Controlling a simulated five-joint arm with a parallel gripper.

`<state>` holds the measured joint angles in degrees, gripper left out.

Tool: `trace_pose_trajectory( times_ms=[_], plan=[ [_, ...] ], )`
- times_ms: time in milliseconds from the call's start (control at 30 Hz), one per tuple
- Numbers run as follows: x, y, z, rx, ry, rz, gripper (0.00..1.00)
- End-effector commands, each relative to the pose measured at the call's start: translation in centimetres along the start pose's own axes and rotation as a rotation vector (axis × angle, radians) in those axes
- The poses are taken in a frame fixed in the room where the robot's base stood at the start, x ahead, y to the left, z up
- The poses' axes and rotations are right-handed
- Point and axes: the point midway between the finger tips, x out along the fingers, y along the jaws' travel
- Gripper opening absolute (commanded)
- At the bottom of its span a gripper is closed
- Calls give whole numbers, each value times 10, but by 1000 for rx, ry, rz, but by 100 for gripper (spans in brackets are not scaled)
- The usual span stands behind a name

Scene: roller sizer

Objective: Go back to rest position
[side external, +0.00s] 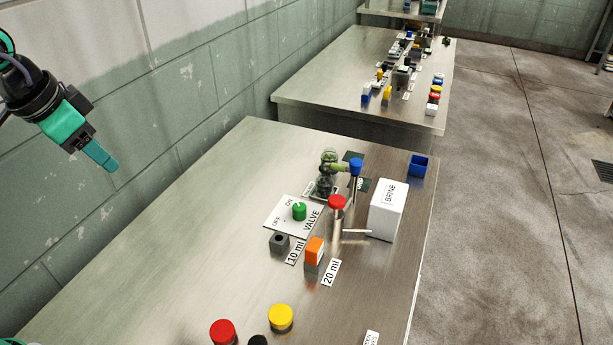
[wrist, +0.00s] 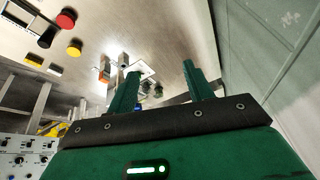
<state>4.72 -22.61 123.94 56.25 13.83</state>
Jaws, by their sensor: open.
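My gripper (side external: 103,158) is raised high at the upper left in the side view, in front of the block wall and well away from the items on the bench. In the wrist view its two green fingers (wrist: 157,92) stand apart with nothing between them, so it is open and empty. The steel table (side external: 170,240) lies below and to the right of it, and it also shows in the wrist view (wrist: 140,35).
On the table stand a valve plate (side external: 283,218) with a green knob, a white BRINE box (side external: 387,212), an orange block (side external: 314,250), a blue bin (side external: 419,166), and red (side external: 223,331) and yellow (side external: 281,317) buttons. The wall (side external: 190,90) is close behind my gripper.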

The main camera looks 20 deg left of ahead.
Motion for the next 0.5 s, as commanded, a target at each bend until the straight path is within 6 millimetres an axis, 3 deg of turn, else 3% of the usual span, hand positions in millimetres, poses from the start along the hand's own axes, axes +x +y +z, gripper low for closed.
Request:
trace_pose_trajectory(
  times_ms=[300,500],
  plan=[
    [-2,2,66,-203,63,-33,52],
    [2,4,92,-289,89,-44,52]
  ],
)
